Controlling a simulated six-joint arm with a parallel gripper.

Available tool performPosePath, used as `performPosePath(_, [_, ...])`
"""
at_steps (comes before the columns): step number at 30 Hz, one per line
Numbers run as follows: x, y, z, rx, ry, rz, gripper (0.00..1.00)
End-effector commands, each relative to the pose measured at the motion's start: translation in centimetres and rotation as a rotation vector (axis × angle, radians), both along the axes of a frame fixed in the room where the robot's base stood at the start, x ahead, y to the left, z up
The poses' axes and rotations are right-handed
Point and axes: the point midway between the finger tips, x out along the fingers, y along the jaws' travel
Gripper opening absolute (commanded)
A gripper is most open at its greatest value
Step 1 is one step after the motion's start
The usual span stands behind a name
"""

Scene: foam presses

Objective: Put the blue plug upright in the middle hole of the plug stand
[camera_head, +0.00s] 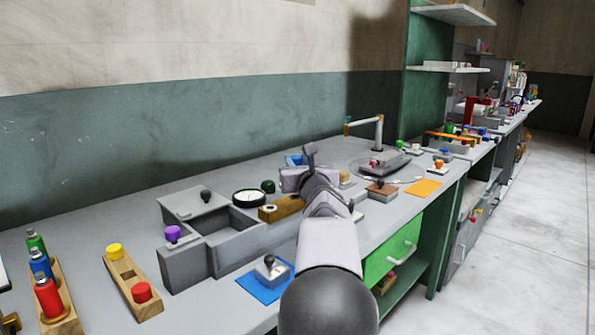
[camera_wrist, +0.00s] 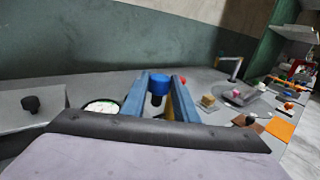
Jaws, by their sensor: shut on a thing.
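My gripper (camera_wrist: 159,80) is shut on the blue plug (camera_wrist: 158,83), which sits between the blue finger ends in the wrist view. Its blue head is up and a dark stem points down. In the head view my gripper (camera_head: 293,160) is over the back of the bench, largely behind my own wrist, and I cannot make out the plug there. The plug stand (camera_head: 122,269) is a wooden block at front left in the head view. A yellow plug (camera_head: 114,251) stands in its far hole and a red plug (camera_head: 141,291) in its near hole. Its middle hole is empty.
A grey box (camera_head: 185,268) with a purple knob (camera_head: 172,233) stands between the stand and my arm. Left of the stand, a wooden rack (camera_head: 68,325) holds green, blue and red bottles. A dial (camera_head: 250,197) and a blue mat (camera_head: 256,291) lie nearby.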

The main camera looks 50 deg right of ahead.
Motion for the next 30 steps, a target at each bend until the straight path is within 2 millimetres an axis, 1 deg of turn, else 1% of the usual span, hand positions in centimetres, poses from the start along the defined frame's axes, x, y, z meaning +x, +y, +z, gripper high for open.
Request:
performPosePath(1, [0.0, 0.0, 0.6, -0.001, -0.001, 0.0, 0.05])
performPosePath(2, [0.0, 0.0, 0.7, -0.001, 0.0, 0.0, 0.05])
performPosePath(8, [0.2, 0.4, 0.7, -0.001, -0.001, 0.005, 0.05])
performPosePath(11, [0.8, 1.4, 0.6, -0.002, -0.001, 0.018, 0.05])
performPosePath(14, [1.9, 3.2, 0.3, -0.004, -0.001, 0.039, 0.05])
performPosePath(17, [3.3, 5.9, -0.1, -0.007, 0.0, 0.073, 0.05])
performPosePath(20, [4.9, 9.5, -0.6, -0.009, 0.0, 0.115, 0.05])
performPosePath(21, [5.5, 11.1, -0.8, -0.009, 0.0, 0.133, 0.05])
performPosePath(23, [6.3, 13.7, -1.1, -0.011, 0.0, 0.162, 0.05])
performPosePath(24, [6.8, 15.4, -1.3, -0.012, 0.001, 0.182, 0.05])
performPosePath(26, [7.4, 18.0, -1.6, -0.012, 0.001, 0.212, 0.05])
performPosePath(27, [7.7, 19.7, -1.8, -0.013, -0.001, 0.232, 0.05])
performPosePath(29, [8.1, 22.3, -2.2, -0.014, -0.001, 0.262, 0.05])
performPosePath(30, [8.3, 24.0, -2.5, -0.013, 0.0, 0.281, 0.05])
